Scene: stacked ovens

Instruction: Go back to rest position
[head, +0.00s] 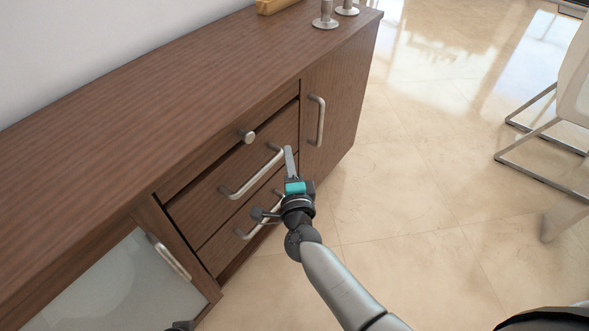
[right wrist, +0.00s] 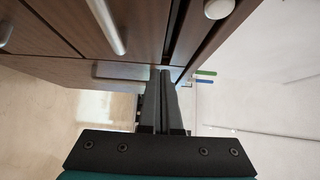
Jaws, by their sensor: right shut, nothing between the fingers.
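My right gripper (head: 289,160) is in front of the brown wooden cabinet (head: 190,100), close to the drawer handles. Its fingers are together and hold nothing; the right wrist view shows them shut too (right wrist: 163,85). The middle drawer (head: 240,170) has a bar handle (head: 252,172) and stands slightly out, with a dark gap along its upper edge. The fingertips appear beside the right end of that handle; I cannot tell whether they touch. My left gripper does not show; a small dark part at the bottom edge of the head view is too cropped to identify.
A lower drawer handle (head: 258,218) is partly hidden by my right gripper. A cabinet door (head: 340,85) is at right and a glass-panelled door (head: 120,285) at lower left. A white chair (head: 574,80) stands far right. The tiled floor (head: 410,190) between is clear.

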